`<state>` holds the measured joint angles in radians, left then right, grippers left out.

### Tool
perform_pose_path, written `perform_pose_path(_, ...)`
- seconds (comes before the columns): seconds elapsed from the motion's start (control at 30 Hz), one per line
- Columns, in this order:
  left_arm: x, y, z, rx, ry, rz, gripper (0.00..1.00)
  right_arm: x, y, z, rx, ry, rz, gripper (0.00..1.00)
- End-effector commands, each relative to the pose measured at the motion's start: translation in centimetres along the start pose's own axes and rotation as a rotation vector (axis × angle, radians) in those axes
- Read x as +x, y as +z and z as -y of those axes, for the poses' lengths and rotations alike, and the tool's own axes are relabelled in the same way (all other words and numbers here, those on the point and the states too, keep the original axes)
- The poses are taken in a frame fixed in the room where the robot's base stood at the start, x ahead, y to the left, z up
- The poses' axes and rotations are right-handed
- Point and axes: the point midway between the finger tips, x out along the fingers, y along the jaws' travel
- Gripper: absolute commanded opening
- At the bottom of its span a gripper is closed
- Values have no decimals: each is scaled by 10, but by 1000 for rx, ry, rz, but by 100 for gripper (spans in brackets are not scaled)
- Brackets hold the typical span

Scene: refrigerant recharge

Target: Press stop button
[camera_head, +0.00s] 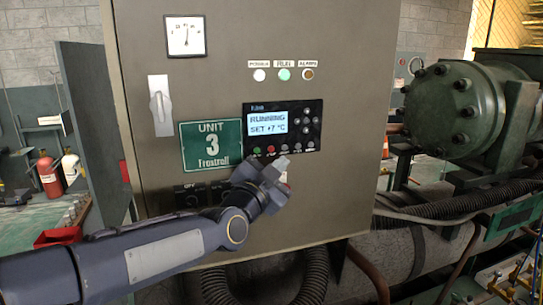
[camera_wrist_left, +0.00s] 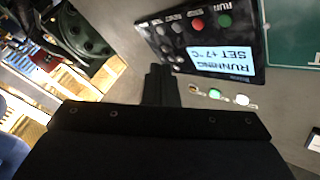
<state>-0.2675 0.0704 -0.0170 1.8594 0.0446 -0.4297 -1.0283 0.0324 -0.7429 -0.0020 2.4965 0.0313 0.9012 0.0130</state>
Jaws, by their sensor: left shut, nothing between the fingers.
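The black controller panel (camera_head: 283,130) is on the front of the grey-brown cabinet. Its lit display (camera_head: 267,123) reads RUNNING, SET +7 °C. Along its lower edge are a green button (camera_head: 257,150), a red button (camera_head: 271,149) and several dark ones. In the left wrist view the panel appears upside down, with the red button (camera_wrist_left: 197,24) beside the green button (camera_wrist_left: 225,20). My left gripper (camera_head: 278,166) is shut and empty, just below the button row in the head view. Its fingers (camera_wrist_left: 161,84) also show in the left wrist view. I cannot tell whether they touch anything. My right gripper is not in view.
Three indicator lamps sit above the panel; the middle one (camera_head: 284,74) is green. A UNIT 3 plate (camera_head: 211,145), a switch handle (camera_head: 160,105) and a gauge (camera_head: 185,36) are to the left. A green compressor (camera_head: 445,105) stands at right. Hoses run below the cabinet.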

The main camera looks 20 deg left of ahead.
Motion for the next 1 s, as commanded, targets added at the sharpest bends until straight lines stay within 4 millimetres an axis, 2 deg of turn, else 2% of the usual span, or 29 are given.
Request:
perform_pose_path(0.2,21,20,13,1,-1,0,0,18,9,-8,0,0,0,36)
perform_pose_path(0.4,33,26,22,0,1,-1,0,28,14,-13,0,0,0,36)
perform_pose_path(1.0,37,27,27,0,1,0,0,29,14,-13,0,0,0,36)
